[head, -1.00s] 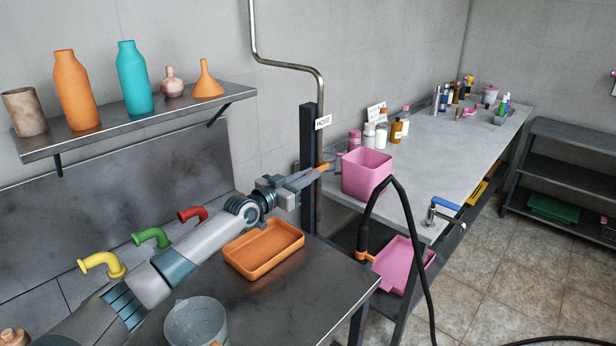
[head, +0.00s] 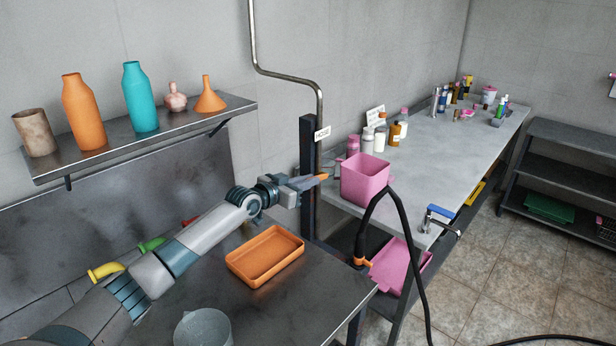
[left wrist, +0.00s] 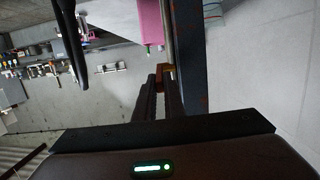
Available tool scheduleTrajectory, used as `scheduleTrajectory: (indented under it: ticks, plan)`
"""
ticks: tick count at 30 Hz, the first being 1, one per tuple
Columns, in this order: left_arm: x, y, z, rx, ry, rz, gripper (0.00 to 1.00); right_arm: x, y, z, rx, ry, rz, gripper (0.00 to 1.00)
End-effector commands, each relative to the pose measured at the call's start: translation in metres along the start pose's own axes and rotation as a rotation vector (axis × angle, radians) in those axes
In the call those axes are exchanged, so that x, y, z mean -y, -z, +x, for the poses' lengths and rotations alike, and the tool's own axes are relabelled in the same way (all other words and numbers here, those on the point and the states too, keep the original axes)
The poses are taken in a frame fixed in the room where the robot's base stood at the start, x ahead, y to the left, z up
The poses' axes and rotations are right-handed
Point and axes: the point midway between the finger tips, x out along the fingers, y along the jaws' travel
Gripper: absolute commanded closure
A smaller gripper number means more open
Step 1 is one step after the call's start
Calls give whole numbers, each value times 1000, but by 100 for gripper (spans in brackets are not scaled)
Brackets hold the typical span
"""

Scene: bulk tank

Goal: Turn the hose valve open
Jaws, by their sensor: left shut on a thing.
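The hose valve shows as a small orange handle (head: 324,177) beside the dark post (head: 308,165) that carries a small white label (head: 322,133). My left gripper (head: 314,181) reaches it from the left and is shut on the handle. In the left wrist view, the orange-brown handle (left wrist: 162,74) sits between the tips of my left gripper (left wrist: 160,85). The fingers hide part of the handle, and the valve body is mostly hidden. I cannot tell the handle's exact angle. My right gripper is in neither view.
A pink bucket (head: 364,182) stands on the counter just right of the valve. A black hose (head: 408,232) hangs in front of it. An orange tray (head: 265,257) and a grey jug (head: 203,328) are on the near table. A metal pipe (head: 285,75) runs down the wall.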

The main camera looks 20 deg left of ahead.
Motion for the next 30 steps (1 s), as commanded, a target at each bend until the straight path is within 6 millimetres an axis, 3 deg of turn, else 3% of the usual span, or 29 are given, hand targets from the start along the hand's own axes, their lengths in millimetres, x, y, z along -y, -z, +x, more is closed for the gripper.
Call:
scheduleTrajectory:
  ticks: [18, 30]
  plan:
    - [0, 30, 4, 300, 0, 0, 100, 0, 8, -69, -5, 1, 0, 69]
    - [0, 32, 8, 421, 0, 0, 100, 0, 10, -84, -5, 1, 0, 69]
